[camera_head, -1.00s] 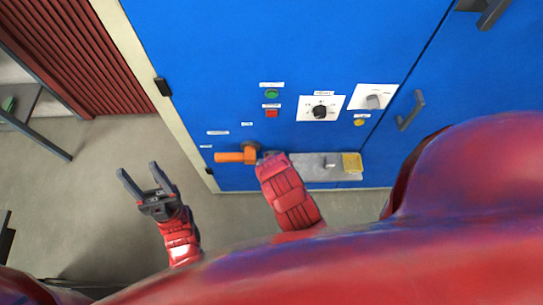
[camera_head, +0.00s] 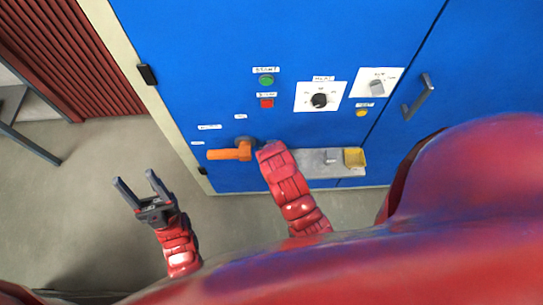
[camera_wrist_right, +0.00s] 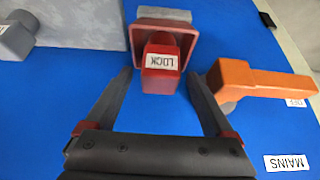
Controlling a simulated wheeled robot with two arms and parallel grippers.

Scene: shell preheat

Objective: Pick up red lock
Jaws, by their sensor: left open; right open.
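The red lock (camera_wrist_right: 161,68), a block with a white LOCK label, shows in the right wrist view in front of a wider red frame. My right gripper (camera_wrist_right: 160,78) is open. Its two dark fingers appear on either side of the lock, with gaps; I cannot tell how deep they reach. In the head view my right arm hides the lock and the right gripper. My left gripper (camera_head: 137,178) is open and empty over the floor, left of the blue cabinet.
An orange handle (camera_head: 230,153) sticks out just left of my right arm; it is also close to the right finger in the wrist view (camera_wrist_right: 262,80). A grey ledge (camera_head: 312,165) with a yellow box (camera_head: 354,157) lies to the right. Knobs and buttons are on the blue cabinet (camera_head: 200,50).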

